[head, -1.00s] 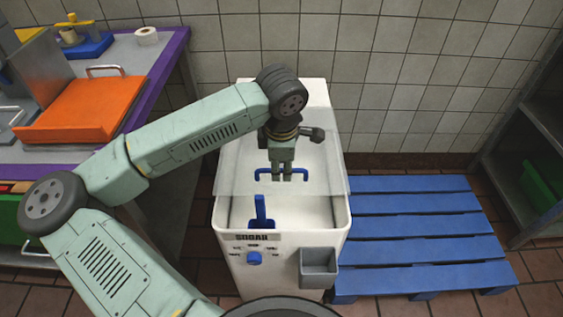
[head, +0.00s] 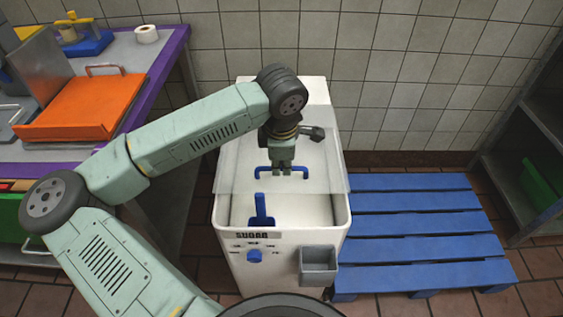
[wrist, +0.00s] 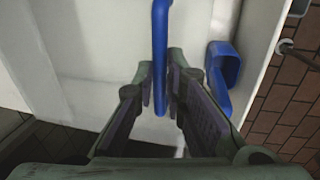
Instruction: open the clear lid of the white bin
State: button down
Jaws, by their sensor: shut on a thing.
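The white bin (head: 340,222), marked SUGAR, stands in the middle of the head view. Its clear lid (head: 232,178) covers the middle and back of the top, while the front of the opening shows uncovered. A blue handle (head: 260,172) runs across the lid near its front edge. My gripper (head: 281,172) is shut on the handle from above. In the wrist view the blue handle (wrist: 160,50) passes between the two fingers of my gripper (wrist: 160,95). A blue scoop (head: 262,212) is in the front of the bin; it also shows in the wrist view (wrist: 222,75).
A grey holder (head: 318,262) hangs on the bin's front. A blue pallet (head: 430,225) lies on the floor to the right. A purple-edged table (head: 165,65) with an orange-topped box (head: 80,108) is at left. A tiled wall (head: 420,80) stands behind the bin.

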dwell(0.4)
jog(key=shift+w+f+b, duration=0.15)
jog(key=shift+w+b, duration=0.3)
jog(key=w+b, duration=0.5)
jog(key=w, duration=0.9)
jog(key=shift+w, duration=0.2)
jog(key=c, duration=1.7)
grip_release()
jog(key=shift+o, duration=0.2)
